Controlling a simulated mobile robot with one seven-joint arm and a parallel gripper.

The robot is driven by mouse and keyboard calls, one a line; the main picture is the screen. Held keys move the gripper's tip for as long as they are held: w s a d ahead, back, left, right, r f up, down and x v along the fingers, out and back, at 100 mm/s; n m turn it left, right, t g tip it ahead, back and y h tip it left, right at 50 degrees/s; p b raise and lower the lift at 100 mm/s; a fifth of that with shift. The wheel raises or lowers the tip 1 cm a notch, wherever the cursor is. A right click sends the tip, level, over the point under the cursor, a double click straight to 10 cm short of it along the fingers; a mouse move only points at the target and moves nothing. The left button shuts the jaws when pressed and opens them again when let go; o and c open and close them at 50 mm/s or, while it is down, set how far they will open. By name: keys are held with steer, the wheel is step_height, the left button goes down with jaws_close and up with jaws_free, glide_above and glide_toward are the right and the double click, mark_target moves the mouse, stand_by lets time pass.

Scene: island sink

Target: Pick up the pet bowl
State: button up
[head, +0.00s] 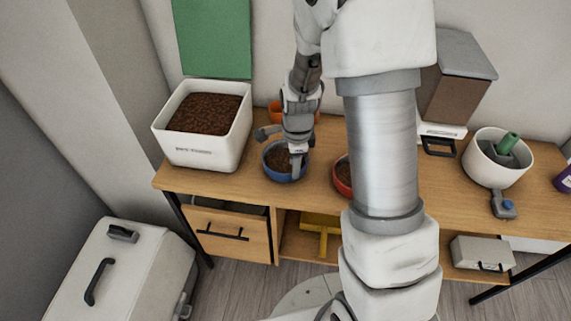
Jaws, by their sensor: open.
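A blue bowl (283,178) with brown kibble in it stands near the front edge of the wooden table. A red bowl (341,182), also holding brown food, stands to its right, partly hidden by my arm. An orange bowl (275,111) stands further back, partly hidden behind my gripper. The frame does not tell which one is the pet bowl. My gripper (296,158) points down at the right part of the blue bowl, and its jaws are open. Whether a finger touches the bowl cannot be told from this angle.
A white bin of kibble (205,155) stands at the table's left end. A food dispenser (453,85) and a white pot with a green-handled tool (498,165) stand to the right. A scoop-like tool (503,206) lies near the front edge. A white case (125,270) is on the floor.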

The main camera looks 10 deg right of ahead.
steer(key=f, duration=0.4)
steer(key=shift+w+a+b, duration=0.15)
steer(key=shift+w+b, duration=0.05)
steer(key=shift+b, duration=0.15)
jaws_close()
stand_by(1.0)
